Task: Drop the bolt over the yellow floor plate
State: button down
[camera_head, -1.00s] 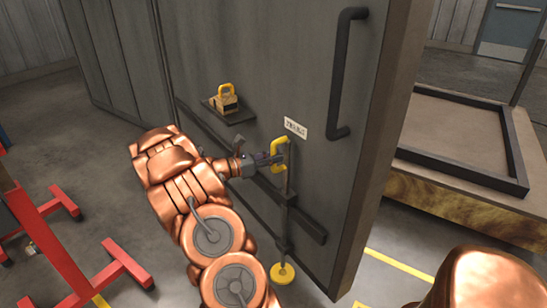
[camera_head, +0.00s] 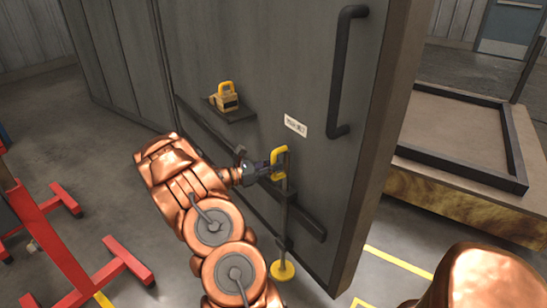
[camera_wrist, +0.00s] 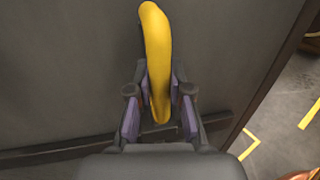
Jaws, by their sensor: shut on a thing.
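The bolt (camera_head: 285,221) is a dark upright rod on the grey door, with a yellow handle (camera_head: 281,151) at its top. My gripper (camera_head: 272,168) reaches the handle from the left and is shut on it. In the wrist view the handle (camera_wrist: 156,55) stands between the two purple-padded fingers (camera_wrist: 157,112), which partly hide its lower end. The round yellow floor plate (camera_head: 283,271) lies below the rod, near the door's foot. The rod's lower end lines up with the plate in the picture; I cannot tell whether they touch.
The grey door (camera_head: 290,60) has a black pull handle (camera_head: 338,70) and a small shelf with a yellow padlock-like object (camera_head: 225,98). Red stand legs (camera_head: 65,245) are at the left. A framed platform (camera_head: 470,140) stands behind the door at the right.

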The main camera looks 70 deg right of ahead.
jog(key=shift+f, duration=0.75)
jog(key=c, duration=1.1)
grip_release()
jog(key=shift+o, duration=0.2)
jog(key=v, duration=1.2)
